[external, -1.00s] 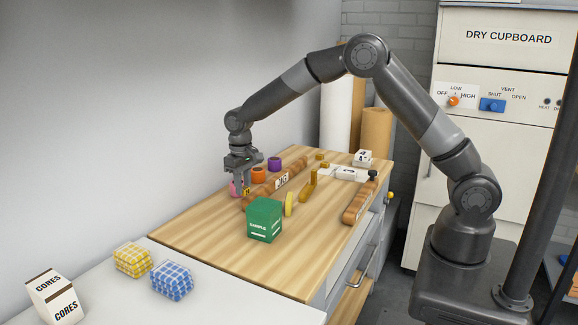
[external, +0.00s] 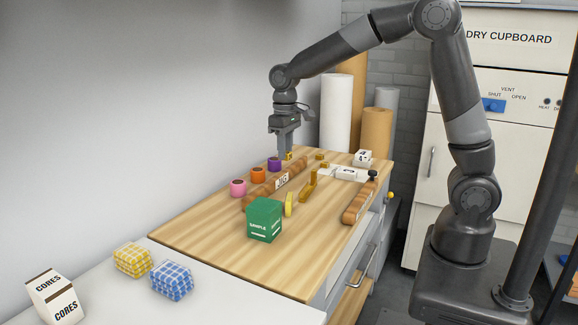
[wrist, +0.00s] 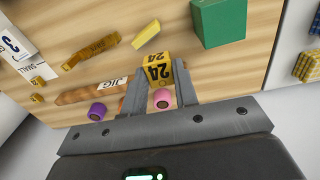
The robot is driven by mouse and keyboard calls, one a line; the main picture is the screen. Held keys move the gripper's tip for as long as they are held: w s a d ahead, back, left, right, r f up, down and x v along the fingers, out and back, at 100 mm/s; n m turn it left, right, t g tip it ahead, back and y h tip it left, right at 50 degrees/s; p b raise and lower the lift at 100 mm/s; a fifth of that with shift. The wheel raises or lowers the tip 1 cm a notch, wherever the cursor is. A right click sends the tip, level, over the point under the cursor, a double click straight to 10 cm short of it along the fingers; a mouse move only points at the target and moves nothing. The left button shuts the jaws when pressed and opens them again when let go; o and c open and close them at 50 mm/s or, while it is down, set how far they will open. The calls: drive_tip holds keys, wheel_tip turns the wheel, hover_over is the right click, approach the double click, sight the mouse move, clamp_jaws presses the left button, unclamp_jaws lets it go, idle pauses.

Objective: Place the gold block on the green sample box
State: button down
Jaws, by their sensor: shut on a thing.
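My gripper (external: 287,152) is shut on the gold block (wrist: 158,69), which is marked 24. The block shows between the fingertips in the wrist view and as a small patch under the fingers in the external view (external: 289,156). My gripper (wrist: 152,95) points down above the far part of the wooden bench, behind the purple pot. The green sample box (external: 264,221) stands on the nearer part of the bench, apart from my gripper. It also shows in the wrist view, at the top right (wrist: 218,22). Its top looks bare.
A wooden jig bar (external: 271,188) lies between my gripper and the box. Pink (external: 238,188), orange (external: 258,175) and purple (external: 274,164) pots line the wall side. A yellow wedge (external: 289,205) stands beside the box. White and brown rolls (external: 336,112) stand behind the bench.

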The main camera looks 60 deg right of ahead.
drive_tip(key=s+r, duration=0.1)
drive_tip(key=s, duration=0.1)
hover_over(264, 204)
wheel_tip(264, 204, down, 6)
drive_tip(key=shift+a+f, duration=0.1)
drive_tip(key=shift+f, duration=2.2)
drive_tip(key=c, duration=1.1)
unclamp_jaws()
drive_tip(key=shift+f, duration=0.15)
